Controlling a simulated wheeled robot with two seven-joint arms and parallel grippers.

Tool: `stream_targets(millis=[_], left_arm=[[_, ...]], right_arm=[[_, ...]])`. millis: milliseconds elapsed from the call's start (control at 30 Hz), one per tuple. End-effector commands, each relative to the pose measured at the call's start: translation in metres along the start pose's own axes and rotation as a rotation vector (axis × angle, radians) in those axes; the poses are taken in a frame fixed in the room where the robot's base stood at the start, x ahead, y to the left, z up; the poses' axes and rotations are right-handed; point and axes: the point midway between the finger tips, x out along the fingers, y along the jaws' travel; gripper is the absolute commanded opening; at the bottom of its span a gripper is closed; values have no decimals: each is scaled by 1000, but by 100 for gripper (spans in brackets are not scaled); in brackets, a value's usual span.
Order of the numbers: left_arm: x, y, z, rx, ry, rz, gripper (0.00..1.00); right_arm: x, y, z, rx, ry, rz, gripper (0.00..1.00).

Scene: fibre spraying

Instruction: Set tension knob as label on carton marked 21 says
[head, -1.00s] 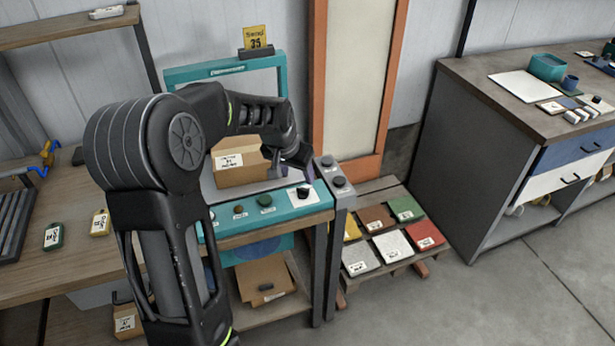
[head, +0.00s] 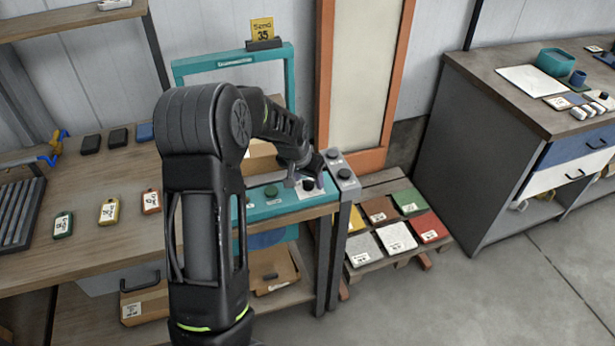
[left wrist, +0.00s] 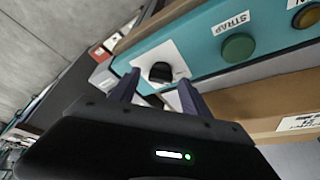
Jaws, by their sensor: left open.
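The black tension knob (head: 308,185) sits on a white plate at the right end of the teal machine panel. It also shows in the left wrist view (left wrist: 160,72), its pointer too small to read. My left gripper (head: 305,178) is close above the knob. In the left wrist view its two fingers (left wrist: 158,93) stand apart, one to each side of the knob's line; I cannot tell whether they touch it. A carton (head: 262,149) on the machine is mostly hidden by my arm; a label (left wrist: 302,122) shows at the edge of the left wrist view, unreadable. My right gripper is out of view.
A green button (left wrist: 238,47) marked STRAP and an amber button (left wrist: 306,16) are beside the knob. A grey post with black buttons (head: 340,170) stands right of the panel. A yellow sign reading 35 (head: 262,29) tops the teal frame. Colored slabs lie on a pallet (head: 372,184).

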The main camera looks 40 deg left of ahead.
Motion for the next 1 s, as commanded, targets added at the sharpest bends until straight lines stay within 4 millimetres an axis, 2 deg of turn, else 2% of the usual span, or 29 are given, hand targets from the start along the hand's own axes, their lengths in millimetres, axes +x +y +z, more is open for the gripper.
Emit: stream_targets(millis=[200,867,1000], left_arm=[[0,0,0,0,1,0,55],[0,0,0,-1,0,0,1],[0,0,0,-1,0,0,0]], right_arm=[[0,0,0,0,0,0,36],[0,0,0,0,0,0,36],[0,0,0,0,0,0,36]])
